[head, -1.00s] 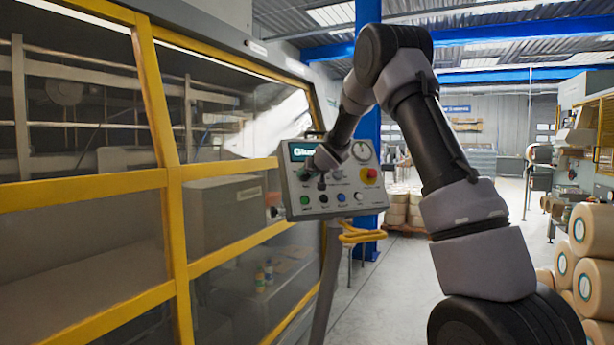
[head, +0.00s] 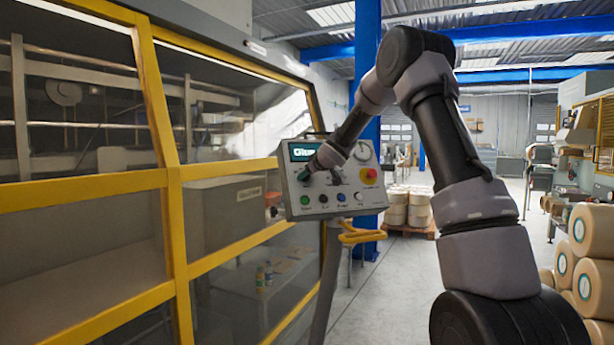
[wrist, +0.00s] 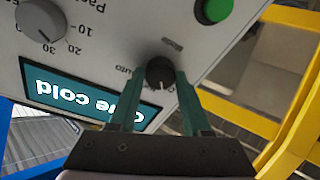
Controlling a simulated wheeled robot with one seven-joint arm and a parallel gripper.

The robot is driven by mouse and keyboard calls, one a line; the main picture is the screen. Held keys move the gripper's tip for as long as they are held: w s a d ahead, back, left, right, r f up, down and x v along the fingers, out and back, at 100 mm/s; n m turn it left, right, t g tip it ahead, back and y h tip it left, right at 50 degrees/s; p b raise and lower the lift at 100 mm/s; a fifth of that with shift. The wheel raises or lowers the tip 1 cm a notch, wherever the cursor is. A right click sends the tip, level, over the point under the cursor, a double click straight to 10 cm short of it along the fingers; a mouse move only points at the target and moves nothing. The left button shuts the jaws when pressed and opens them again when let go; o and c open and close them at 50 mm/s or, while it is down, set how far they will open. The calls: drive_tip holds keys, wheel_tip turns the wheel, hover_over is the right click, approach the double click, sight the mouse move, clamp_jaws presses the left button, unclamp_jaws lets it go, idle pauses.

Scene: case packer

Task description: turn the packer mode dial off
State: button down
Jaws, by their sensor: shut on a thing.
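The mode dial (wrist: 160,72) is a small black knob on the grey control panel (head: 378,198), seen upside down in the wrist view. A pale mark shows on its lower side. Part of an "Auto" label is left of it, and lettering on its right is mostly hidden by a finger. My gripper (wrist: 158,80) is shut on the dial, one green finger at each side. In the head view my gripper (head: 306,174) is at the panel's left part, below the display, and the dial cannot be made out there.
The display (wrist: 85,96) partly reads "cold". A grey numbered knob (wrist: 41,24) and a green button (wrist: 212,10) are on the same panel. A red stop button (head: 371,174) is at the panel's right. Yellow-framed guarding (head: 176,215) stands close on the left.

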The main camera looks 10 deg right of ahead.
drive_tip(key=shift+n+g, duration=0.3)
drive_tip(key=shift+n, duration=1.3)
drive_tip(key=shift+c, duration=1.8)
unclamp_jaws()
drive_tip(key=v, duration=1)
drive_tip(key=shift+s+d, duration=0.25)
drive_tip(key=shift+s, duration=0.1)
drive_tip(key=shift+s+r, duration=0.1)
drive_tip(key=shift+r, duration=0.05)
